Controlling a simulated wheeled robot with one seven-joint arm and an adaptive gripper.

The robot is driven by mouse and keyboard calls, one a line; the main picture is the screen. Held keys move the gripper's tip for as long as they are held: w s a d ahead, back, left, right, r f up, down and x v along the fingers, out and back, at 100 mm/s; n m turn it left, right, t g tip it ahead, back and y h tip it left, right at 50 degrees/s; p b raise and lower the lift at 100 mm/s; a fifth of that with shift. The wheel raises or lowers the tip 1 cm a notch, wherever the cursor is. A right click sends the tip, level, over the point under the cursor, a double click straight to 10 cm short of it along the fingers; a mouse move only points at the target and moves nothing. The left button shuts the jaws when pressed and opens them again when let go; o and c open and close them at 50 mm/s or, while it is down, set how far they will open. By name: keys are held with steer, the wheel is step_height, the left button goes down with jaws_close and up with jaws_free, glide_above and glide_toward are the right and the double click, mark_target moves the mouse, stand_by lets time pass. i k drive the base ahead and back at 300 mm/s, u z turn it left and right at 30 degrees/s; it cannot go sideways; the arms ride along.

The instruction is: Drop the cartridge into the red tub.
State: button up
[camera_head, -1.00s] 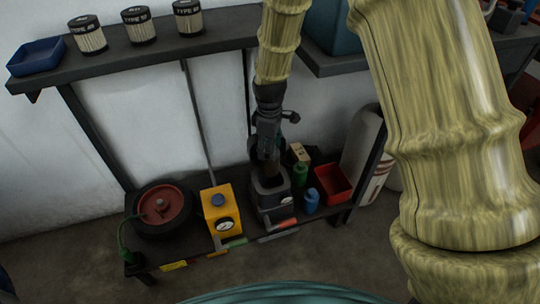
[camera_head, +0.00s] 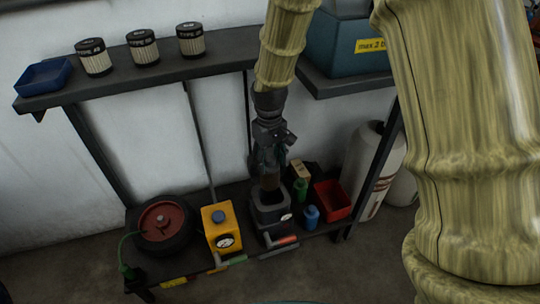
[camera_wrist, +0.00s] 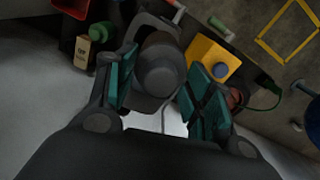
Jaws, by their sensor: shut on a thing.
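My gripper (camera_head: 268,160) points down over the lower shelf, its teal fingers shut on a brown cylindrical cartridge (camera_head: 269,183) with a dark grey end. In the wrist view, the cartridge (camera_wrist: 160,66) sits between the two fingers (camera_wrist: 163,92). The cartridge's lower end is at the mouth of a dark housing (camera_head: 271,212); I cannot tell how much of it is inside. The red tub (camera_head: 346,212) stands on the same shelf, right of the housing, looking empty. A corner of the tub (camera_wrist: 72,7) shows at the top left of the wrist view.
Between housing and tub stand a green bottle (camera_head: 300,190), a blue bottle (camera_head: 311,216) and a small tan box (camera_head: 299,170). A yellow gauge unit (camera_head: 219,230) and a wheel (camera_head: 163,225) are to the left. The upper shelf (camera_head: 150,72) holds filters and a blue tray.

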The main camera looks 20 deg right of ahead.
mark_target(332, 207)
steer(key=k, duration=1)
steer(key=u, duration=0.85)
steer(key=i, duration=0.65)
steer(key=z, duration=2)
steer(key=i, duration=0.5)
